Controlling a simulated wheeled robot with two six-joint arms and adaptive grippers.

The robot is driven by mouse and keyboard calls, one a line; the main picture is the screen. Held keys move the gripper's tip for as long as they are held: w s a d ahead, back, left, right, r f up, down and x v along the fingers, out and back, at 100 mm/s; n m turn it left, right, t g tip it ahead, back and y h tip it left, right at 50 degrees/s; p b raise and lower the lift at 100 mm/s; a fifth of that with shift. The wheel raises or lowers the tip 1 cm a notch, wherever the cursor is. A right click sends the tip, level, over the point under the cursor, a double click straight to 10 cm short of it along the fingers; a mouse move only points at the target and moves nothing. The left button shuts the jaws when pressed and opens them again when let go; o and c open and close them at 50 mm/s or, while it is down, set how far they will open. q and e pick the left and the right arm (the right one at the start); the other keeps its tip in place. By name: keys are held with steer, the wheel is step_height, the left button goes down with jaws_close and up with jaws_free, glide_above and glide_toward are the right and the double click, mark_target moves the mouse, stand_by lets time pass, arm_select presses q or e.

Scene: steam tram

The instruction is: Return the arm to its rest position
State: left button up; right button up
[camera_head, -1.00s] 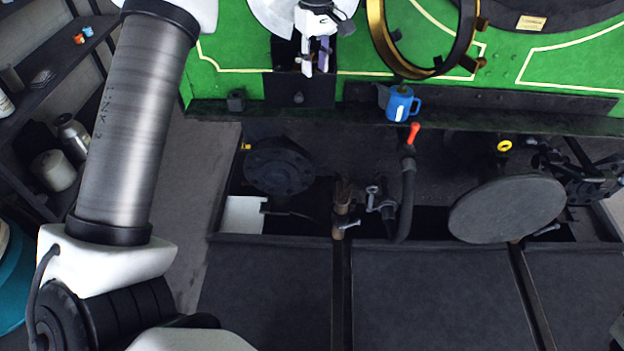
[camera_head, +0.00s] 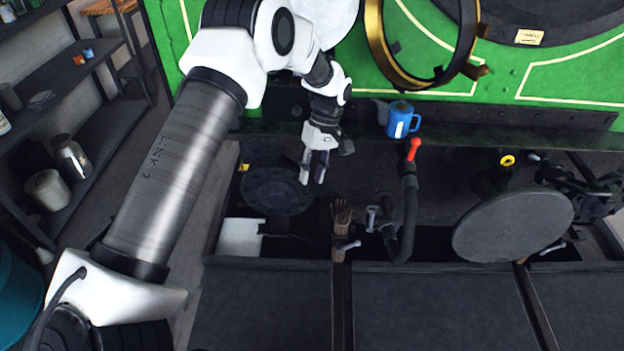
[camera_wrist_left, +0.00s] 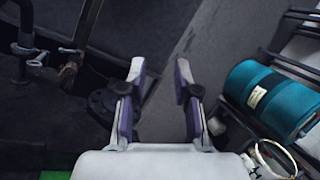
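My left arm comes in from the left in the head view. Its gripper (camera_head: 315,168) hangs in front of the green tram front, above the dark round buffer (camera_head: 275,190). In the left wrist view the two fingers of my left gripper (camera_wrist_left: 160,85) stand apart with nothing between them, so it is open and empty. The grey floor shows beyond the fingertips. My right arm and gripper are not in view.
A blue mug (camera_head: 402,120) stands on the tram's ledge, right of my gripper. A red-handled hose (camera_head: 409,185) hangs below it. Shelves (camera_head: 75,130) with cans stand at the left. A teal cylinder (camera_wrist_left: 270,97) lies right of the fingers in the wrist view.

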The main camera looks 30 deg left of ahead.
arm_select(q)
steer(key=shift+s+d+f, duration=0.25)
steer(key=shift+s+f, duration=0.2)
steer(key=shift+a+f, duration=0.1)
steer(key=shift+f, duration=0.05)
steer(key=s+d+f+m+g+b, duration=0.1)
steer(key=s+d+f+m+b, duration=0.15)
steer(key=s+f, duration=0.75)
steer(key=s+d+f+m+b, duration=0.2)
steer(key=s+d+f+b, duration=0.15)
steer(key=s+f, duration=0.7)
steer(key=s+d+f+m+g+b, duration=0.15)
steer(key=s+d+f, duration=0.4)
steer(key=s, duration=0.75)
steer(key=w+m+t, duration=0.1)
steer(key=m+t, duration=0.1)
steer(key=w+a+m+t, duration=0.1)
steer(key=m+t, duration=0.1)
steer(key=w+a+f+m+t, duration=0.1)
steer(key=m+t, duration=0.1)
steer(key=shift+w+t, duration=0.25)
steer(key=shift+w, duration=0.15)
